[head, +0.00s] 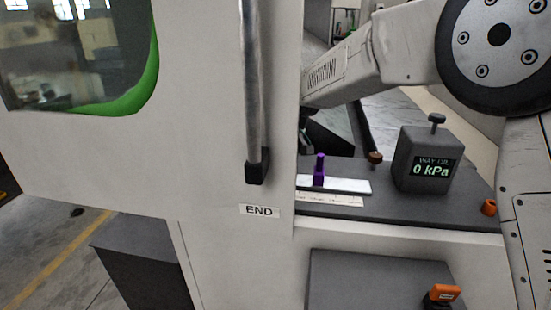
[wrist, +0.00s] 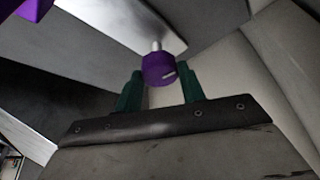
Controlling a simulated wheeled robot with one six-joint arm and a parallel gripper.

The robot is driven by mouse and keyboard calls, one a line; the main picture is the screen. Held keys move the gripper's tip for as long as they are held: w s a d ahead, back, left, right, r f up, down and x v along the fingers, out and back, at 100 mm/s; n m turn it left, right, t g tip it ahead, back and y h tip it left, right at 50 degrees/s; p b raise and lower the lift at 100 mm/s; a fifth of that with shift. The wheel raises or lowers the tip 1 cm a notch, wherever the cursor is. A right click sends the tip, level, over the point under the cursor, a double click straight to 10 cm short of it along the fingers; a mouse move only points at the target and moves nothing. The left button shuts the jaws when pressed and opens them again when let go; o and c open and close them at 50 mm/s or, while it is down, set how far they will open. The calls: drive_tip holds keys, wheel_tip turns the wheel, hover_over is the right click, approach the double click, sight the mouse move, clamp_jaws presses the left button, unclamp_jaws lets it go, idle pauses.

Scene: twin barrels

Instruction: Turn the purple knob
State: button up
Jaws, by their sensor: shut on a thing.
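A purple knob (wrist: 157,69) with a pale pointer mark and a light shaft shows in the wrist view. My gripper (wrist: 160,76) has its two dark green fingers on either side of the knob, shut on it. Another purple part (wrist: 32,8) is cut off at the top left of that view. In the head view a purple upright piece (head: 319,172) stands at a pale plate on the grey ledge; I cannot tell which wrist-view part it is. There my gripper is mostly hidden behind the white machine panel.
A grey gauge box (head: 425,160) reading "WAY OIL 0 kPa" stands on the ledge, with a brown knob (head: 375,158) beside it. An orange-brown cap (head: 488,207) and an orange switch (head: 442,294) are at the right. A vertical handle (head: 252,95) fronts the white panel.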

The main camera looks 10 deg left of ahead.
drive_tip(key=o, duration=1)
drive_tip(key=shift+c, duration=0.2)
drive_tip(key=v, duration=0.7)
drive_tip(key=shift+d+r, duration=0.15)
drive_tip(key=shift+r, duration=0.2)
